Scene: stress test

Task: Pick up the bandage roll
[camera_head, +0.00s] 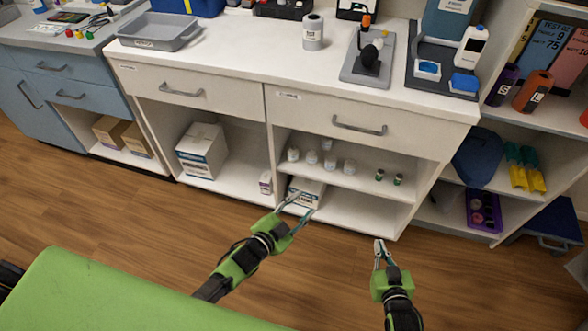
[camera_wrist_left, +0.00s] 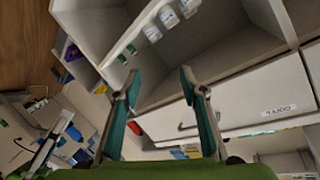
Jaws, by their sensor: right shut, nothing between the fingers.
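I cannot make out a bandage roll for certain. Several small white containers (camera_head: 330,162) stand on the middle shelf of the open cabinet; in the left wrist view some of them (camera_wrist_left: 152,33) show bluish labels. My left gripper (camera_head: 305,202) is open in front of the cabinet's lower compartment, below those containers. Its two fingers stand apart with nothing seen between them in the left wrist view (camera_wrist_left: 160,76). A white box (camera_head: 307,188) lies in the lower compartment just behind its fingertips. My right gripper (camera_head: 379,243) is shut and empty, in front of the cabinet's lower right corner.
Two small green-labelled bottles (camera_head: 379,175) stand at the right of the middle shelf. A larger white box (camera_head: 202,148) sits in the left compartment. The countertop (camera_head: 255,50) overhangs the shelves. A green padded surface (camera_head: 110,295) is close in front. The wooden floor between is clear.

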